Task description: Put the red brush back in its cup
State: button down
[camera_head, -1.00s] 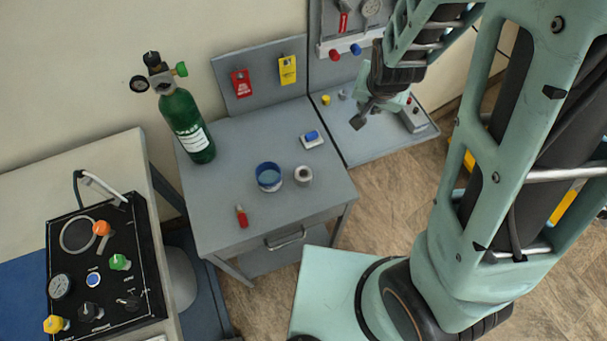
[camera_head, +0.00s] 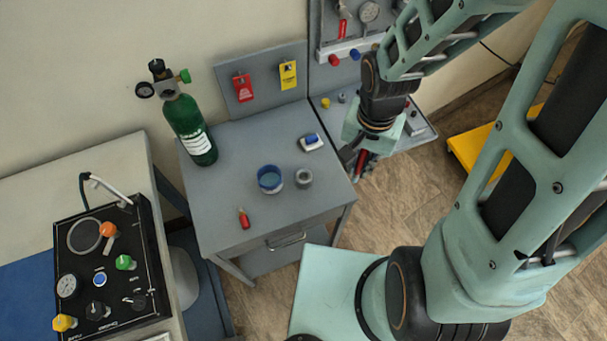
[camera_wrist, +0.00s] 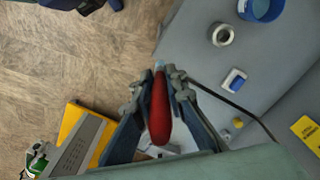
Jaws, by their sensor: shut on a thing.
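My gripper (camera_head: 356,162) is shut on the red brush (camera_wrist: 159,110), whose thick red handle lies between the two fingers in the wrist view. A pale tip shows beyond the fingertips (camera_wrist: 160,78). In the head view, part of the red brush (camera_head: 362,165) shows below my gripper, near the right edge of the grey table (camera_head: 225,185). A blue open cup (camera_head: 270,179) stands on that table, left of my gripper and apart from it. The cup also shows at the top right of the wrist view (camera_wrist: 262,10).
A grey ring-shaped piece (camera_head: 303,179) stands beside the cup. A white and blue block (camera_head: 312,142) lies behind it. A small red item (camera_head: 243,218) lies near the table's front. A green gas cylinder (camera_head: 190,130) stands at the back left.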

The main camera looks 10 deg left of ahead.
jog(key=shift+w+a+f+b, duration=0.6)
jog(key=shift+a+f+b, duration=0.5)
jog(key=shift+a+f, duration=1.05)
jog(key=shift+w+a+f+b, duration=0.6)
jog(key=shift+a+f+b, duration=0.55)
jog(key=shift+a+f, duration=1)
jog(key=shift+w+a+f+b, duration=0.6)
jog(key=shift+a+f+b, duration=0.5)
jog(key=shift+a+f, duration=1.05)
jog(key=c, duration=2.4)
grip_release()
jog(key=shift+f, duration=0.1)
jog(key=o, duration=0.4)
jog(key=shift+o, duration=0.2)
notch_tip(320, 180, up, 12)
jog(key=shift+r, duration=0.2)
